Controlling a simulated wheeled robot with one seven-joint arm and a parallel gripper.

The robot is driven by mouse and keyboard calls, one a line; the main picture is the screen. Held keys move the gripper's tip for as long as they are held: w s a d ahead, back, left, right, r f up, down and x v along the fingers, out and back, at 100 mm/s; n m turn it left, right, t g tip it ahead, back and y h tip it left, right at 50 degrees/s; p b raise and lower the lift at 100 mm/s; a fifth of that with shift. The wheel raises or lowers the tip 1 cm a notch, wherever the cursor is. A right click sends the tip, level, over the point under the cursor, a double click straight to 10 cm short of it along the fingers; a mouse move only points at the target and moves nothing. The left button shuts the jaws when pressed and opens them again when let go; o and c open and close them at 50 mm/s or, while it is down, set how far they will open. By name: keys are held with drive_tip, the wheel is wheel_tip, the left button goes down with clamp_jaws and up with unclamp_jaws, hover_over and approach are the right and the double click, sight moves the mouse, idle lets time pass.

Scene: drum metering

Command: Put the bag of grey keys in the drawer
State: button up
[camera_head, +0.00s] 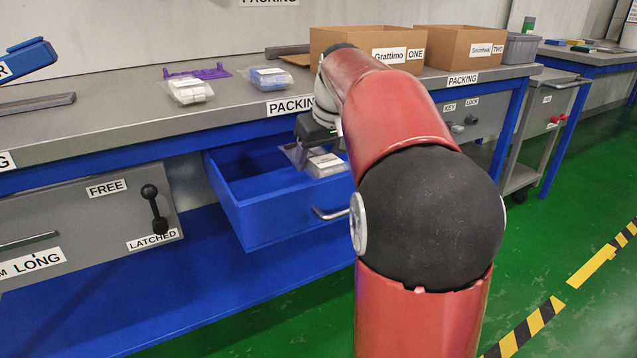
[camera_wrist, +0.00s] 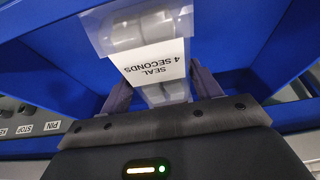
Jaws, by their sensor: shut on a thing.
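My gripper (camera_head: 312,132) is shut on a clear bag (camera_head: 325,163) with a white label and hangs it over the open blue drawer (camera_head: 275,220). In the wrist view the bag (camera_wrist: 130,36) sits between my fingers (camera_wrist: 163,92); grey pieces show through the plastic, and its label reads "SEAL 4 SECONDS". Blue drawer walls (camera_wrist: 55,60) surround the bag there. The drawer is pulled out under the bench, and the part of its floor that shows is empty. My arm hides its right part. I cannot tell whether the bag touches the drawer.
On the grey bench (camera_head: 110,118) lie a bag of whitish pieces (camera_head: 188,90), a bag of blue pieces (camera_head: 268,78) and a purple part (camera_head: 205,72). Cardboard boxes (camera_head: 350,40) stand behind my arm. A grey panel with a black-knobbed latch (camera_head: 155,208) is left of the drawer.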

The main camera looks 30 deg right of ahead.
drive_tip(key=shift+f+b, duration=0.45)
drive_tip(key=shift+f, duration=1.95)
drive_tip(key=shift+f, duration=0.15)
drive_tip(key=shift+f, duration=0.15)
drive_tip(key=o, duration=1.1)
drive_tip(key=shift+s+r, duration=0.1)
drive_tip(key=shift+r, duration=0.55)
drive_tip(key=p+v, duration=0.2)
drive_tip(key=v, duration=0.9)
drive_tip(key=shift+s+r, duration=0.1)
drive_tip(key=shift+s, duration=0.05)
